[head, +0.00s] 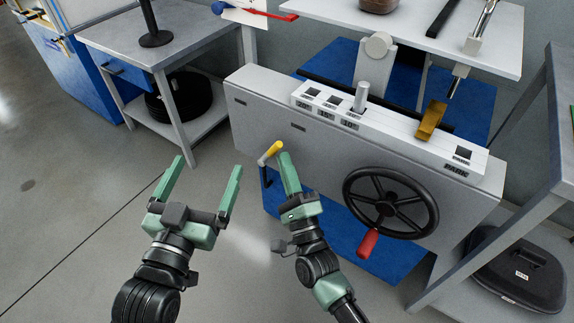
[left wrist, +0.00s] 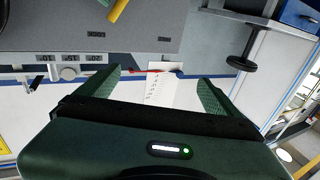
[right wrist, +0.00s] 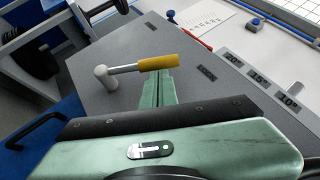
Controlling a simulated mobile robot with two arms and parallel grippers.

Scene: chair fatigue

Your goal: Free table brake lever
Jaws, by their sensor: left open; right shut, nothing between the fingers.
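The lever with a yellow grip (head: 270,151) sticks out from the front of the grey table base (head: 330,140). In the right wrist view its yellow grip (right wrist: 158,63) points right from a pale metal pivot. My right gripper (head: 287,158) is shut and empty, its fingertips right beside the grip; in the right wrist view the closed fingers (right wrist: 158,85) are at the grip's underside. I cannot tell whether they touch. My left gripper (head: 208,167) is open and empty, left of the lever, over the floor. A yellow piece shows at the top of the left wrist view (left wrist: 117,9).
A black handwheel with a red knob (head: 391,203) is on the base's front, right of the lever. A slotted rail (head: 400,130) with a gold lever (head: 430,119) runs along its top. A grey side table (head: 150,30) stands back left. Open floor lies left.

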